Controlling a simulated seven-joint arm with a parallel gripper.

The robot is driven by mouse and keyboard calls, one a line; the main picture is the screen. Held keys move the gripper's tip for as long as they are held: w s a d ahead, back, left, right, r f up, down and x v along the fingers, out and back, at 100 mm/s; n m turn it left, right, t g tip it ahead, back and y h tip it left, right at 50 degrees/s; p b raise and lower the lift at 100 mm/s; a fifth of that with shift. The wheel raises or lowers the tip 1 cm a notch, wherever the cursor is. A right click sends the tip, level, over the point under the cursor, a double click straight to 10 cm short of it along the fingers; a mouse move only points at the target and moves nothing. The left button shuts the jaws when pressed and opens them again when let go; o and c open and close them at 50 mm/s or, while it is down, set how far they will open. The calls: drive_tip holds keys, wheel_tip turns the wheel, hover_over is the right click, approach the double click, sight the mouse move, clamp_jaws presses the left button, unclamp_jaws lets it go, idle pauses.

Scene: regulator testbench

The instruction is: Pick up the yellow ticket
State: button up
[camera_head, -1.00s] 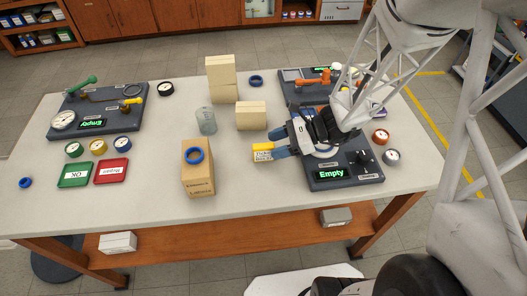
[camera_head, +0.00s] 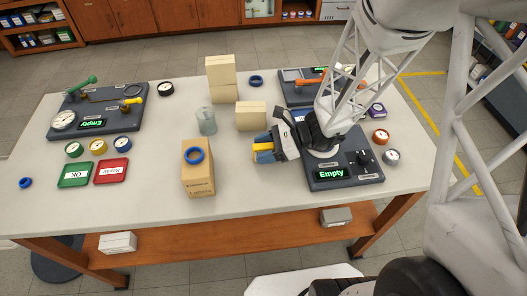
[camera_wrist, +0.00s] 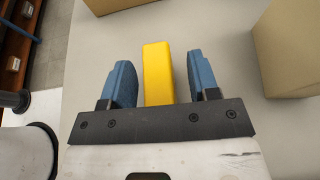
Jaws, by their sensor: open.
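The yellow ticket (camera_wrist: 158,73) stands between the two blue fingers of my gripper (camera_wrist: 162,82) in the wrist view, with a gap on each side. My gripper is open and neither finger touches the ticket in that view. In the head view the yellow ticket (camera_head: 260,148) shows only in part, on the table left of the front right test panel. My gripper (camera_head: 264,152) covers the rest of it there.
A cardboard box (camera_head: 198,180) with a blue ring (camera_head: 194,155) on top stands to the left. A cream block (camera_head: 251,116) stands behind my gripper. A dark test panel (camera_head: 345,178) lies to the right. The table (camera_head: 260,215) is clear in front.

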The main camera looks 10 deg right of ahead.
sight(264, 147)
drive_tip(key=c, duration=1)
drive_tip(key=shift+r, duration=0.1)
drive_tip(key=shift+r, duration=0.85)
drive_tip(key=shift+s+r, duration=0.25)
drive_tip(key=shift+r, duration=0.6)
drive_tip(key=s+d, duration=0.1)
drive_tip(key=s, duration=0.4)
drive_tip(key=s+d+r, duration=0.1)
drive_tip(key=s, duration=0.4)
drive_tip(key=s+d, duration=0.1)
drive_tip(key=s, duration=0.4)
drive_tip(key=shift+d+r, duration=0.15)
drive_tip(key=shift+d, duration=0.2)
